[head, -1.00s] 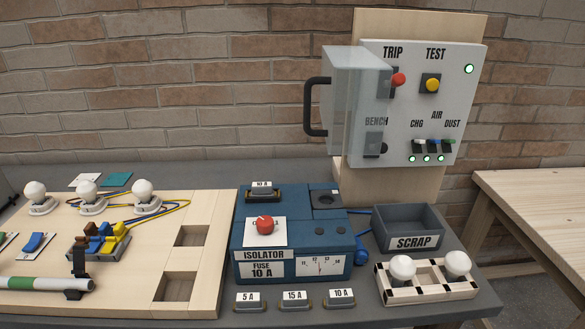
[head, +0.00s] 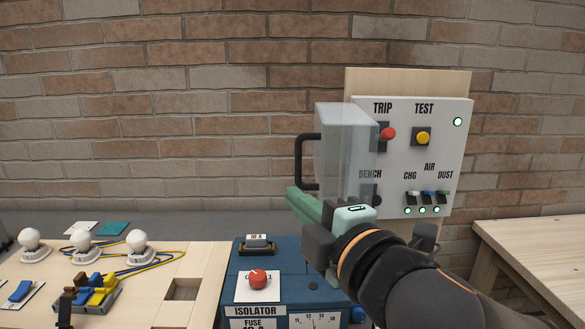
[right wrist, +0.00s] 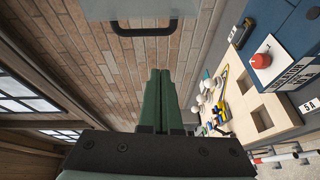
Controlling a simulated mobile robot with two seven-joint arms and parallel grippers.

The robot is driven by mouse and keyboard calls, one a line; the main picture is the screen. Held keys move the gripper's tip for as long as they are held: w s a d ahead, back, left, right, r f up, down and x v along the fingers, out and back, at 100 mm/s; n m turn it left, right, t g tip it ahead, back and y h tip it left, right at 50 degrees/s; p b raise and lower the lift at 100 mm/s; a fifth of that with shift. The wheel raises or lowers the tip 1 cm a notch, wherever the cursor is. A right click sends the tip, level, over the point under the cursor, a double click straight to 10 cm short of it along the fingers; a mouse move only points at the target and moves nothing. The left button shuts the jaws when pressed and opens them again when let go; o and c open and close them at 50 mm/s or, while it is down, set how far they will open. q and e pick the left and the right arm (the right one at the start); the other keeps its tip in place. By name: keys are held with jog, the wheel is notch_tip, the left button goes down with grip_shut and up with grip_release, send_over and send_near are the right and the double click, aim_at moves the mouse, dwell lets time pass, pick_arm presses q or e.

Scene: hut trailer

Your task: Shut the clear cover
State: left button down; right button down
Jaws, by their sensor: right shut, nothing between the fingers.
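The clear cover (head: 345,150) is on the white switch panel (head: 440,150). It stands open, swung out from the panel at its left side, with a black handle (head: 302,160) on its outer left edge. My right gripper (head: 294,196) is shut and empty, with its green fingers pointing left just below the handle and the cover's lower edge. In the right wrist view the shut fingers (right wrist: 160,74) point up toward the handle (right wrist: 145,30), with a visible gap. The cover's edge (right wrist: 140,8) shows beyond it. My left gripper is not in view.
The blue isolator box (head: 290,275) with its red knob (head: 257,279) stands below the cover. A wooden board with bulbs (head: 140,243) lies to the left. The panel's red trip button (head: 388,133) is beside the cover. The brick wall is behind; space left of the handle is clear.

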aim_at(328, 148)
jog(key=w+a+r+n+p, duration=0.15)
jog(key=w+a, duration=0.25)
jog(key=w, duration=0.5)
jog(key=d, duration=0.2)
jog(key=s+d, duration=0.1)
jog(key=shift+s+d+r+m+t+p, duration=0.1)
jog(key=shift+d+r+m+t+p, duration=0.15)
jog(key=shift+r+t+p, duration=0.05)
dwell(0.3)
